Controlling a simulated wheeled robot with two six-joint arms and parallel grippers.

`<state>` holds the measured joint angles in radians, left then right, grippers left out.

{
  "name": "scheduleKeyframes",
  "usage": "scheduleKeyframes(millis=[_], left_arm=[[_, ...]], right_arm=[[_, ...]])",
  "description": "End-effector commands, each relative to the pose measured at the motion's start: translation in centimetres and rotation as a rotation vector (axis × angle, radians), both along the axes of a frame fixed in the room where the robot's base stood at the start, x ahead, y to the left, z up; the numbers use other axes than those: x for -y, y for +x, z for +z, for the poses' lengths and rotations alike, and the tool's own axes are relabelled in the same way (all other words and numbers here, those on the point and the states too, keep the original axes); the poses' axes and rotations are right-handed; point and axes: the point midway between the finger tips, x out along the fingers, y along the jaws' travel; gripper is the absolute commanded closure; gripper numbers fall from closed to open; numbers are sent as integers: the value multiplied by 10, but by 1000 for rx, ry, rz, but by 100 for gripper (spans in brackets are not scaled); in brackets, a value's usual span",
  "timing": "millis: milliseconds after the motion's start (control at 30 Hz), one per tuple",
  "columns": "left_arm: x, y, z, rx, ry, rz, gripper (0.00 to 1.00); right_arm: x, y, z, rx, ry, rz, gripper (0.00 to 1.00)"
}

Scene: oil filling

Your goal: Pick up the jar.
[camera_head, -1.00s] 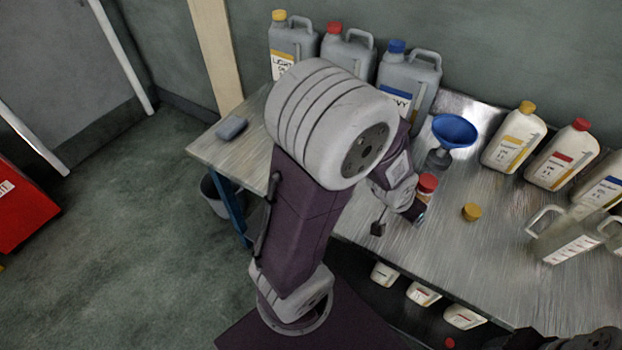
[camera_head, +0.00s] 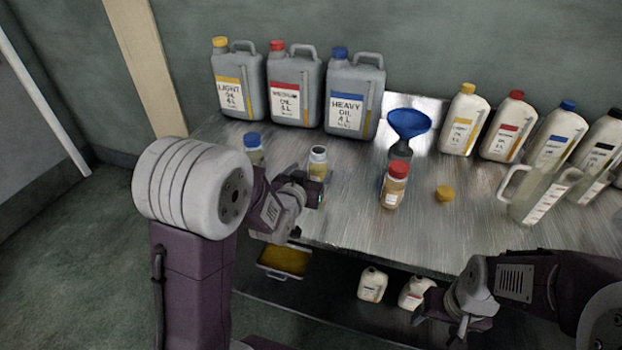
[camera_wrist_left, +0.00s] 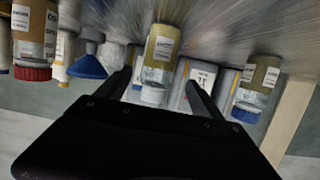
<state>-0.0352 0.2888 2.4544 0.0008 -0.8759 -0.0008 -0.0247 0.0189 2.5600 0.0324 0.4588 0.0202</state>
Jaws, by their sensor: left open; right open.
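An open, capless jar (camera_head: 318,163) with tan contents and a pale neck stands upright on the bench. My left gripper (camera_head: 311,189) is open just in front of it. In the left wrist view, which is upside down, this jar (camera_wrist_left: 159,55) shows between the open fingers; I cannot tell whether they touch it. A red-capped jar (camera_head: 393,188) stands to the right, and also shows in the left wrist view (camera_wrist_left: 37,38). A blue-capped jar (camera_head: 255,155) stands to the left, partly behind my arm. My right gripper (camera_head: 441,323) is open and empty, low before the bench.
Grey oil cans (camera_head: 296,91) stand at the back. A blue funnel (camera_head: 408,123), white bottles (camera_head: 463,122) and a clear jug (camera_head: 538,192) are to the right. A yellow cap (camera_head: 444,193) lies on the bench (camera_head: 400,232).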

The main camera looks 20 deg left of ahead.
Motion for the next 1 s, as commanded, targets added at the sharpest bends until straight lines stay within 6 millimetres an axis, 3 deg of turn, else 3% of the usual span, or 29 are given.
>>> scheduleKeyframes(millis=[200, 367, 633, 900, 1000], left_arm=[[1, 30, -10, -2, 0, 0, 23], [2, 36, -11, -3, 0, 0, 23], [5, 78, -22, -4, -1, 1, 23], [5, 84, -22, -3, -1, 0, 23], [5, 84, -22, -3, -1, 0, 48]], right_arm=[[0, 0, -3, 0, 0, 0, 34], [0, 0, -3, 0, 0, 0, 34], [0, 0, -6, 0, 0, 0, 34], [0, 0, -6, 0, 0, 0, 34], [0, 0, -6, 0, 0, 0, 34]])
